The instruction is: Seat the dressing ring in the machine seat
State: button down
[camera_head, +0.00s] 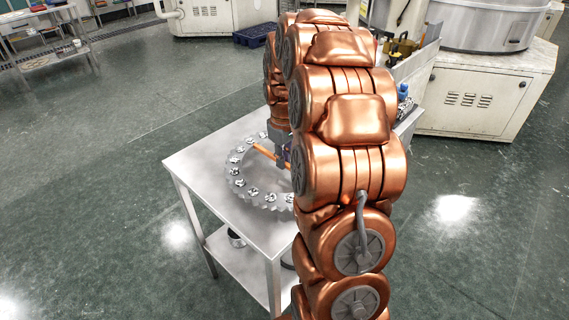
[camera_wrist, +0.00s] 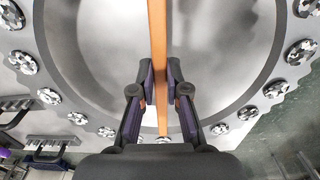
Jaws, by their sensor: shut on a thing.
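The dressing ring (camera_head: 241,191) is a grey toothed ring with several black-and-white round pieces around it. It appears flat at the table top in the head view; I cannot tell whether it touches the surface. In the wrist view the ring (camera_wrist: 57,70) fills much of the picture, and an orange bar (camera_wrist: 157,35) spans its opening. My gripper (camera_wrist: 161,82) is shut on this bar, one finger on each side. In the head view my copper arm hides the ring's right side and most of the gripper. I cannot make out the machine seat for certain.
The ring is over a pale metal table (camera_head: 190,160) with a lower shelf. A large machine with a round drum (camera_head: 487,35) stands at the back right. A pale machine cabinet (camera_head: 215,15) and a dark blue crate (camera_head: 254,35) are behind.

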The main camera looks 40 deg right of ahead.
jog(key=shift+w+d+f, duration=0.1)
jog(key=shift+w+d, duration=0.45)
jog(key=shift+w, duration=0.2)
jog(key=shift+w+d, duration=0.5)
jog(key=shift+w, duration=0.2)
jog(key=shift+f+p, duration=0.65)
jog(key=shift+f, duration=1.1)
jog(key=shift+f, duration=0.15)
jog(key=c, duration=1.2)
grip_release()
notch_tip(320, 180, up, 12)
jog(key=shift+r+b, duration=0.1)
jog(key=shift+b, duration=0.85)
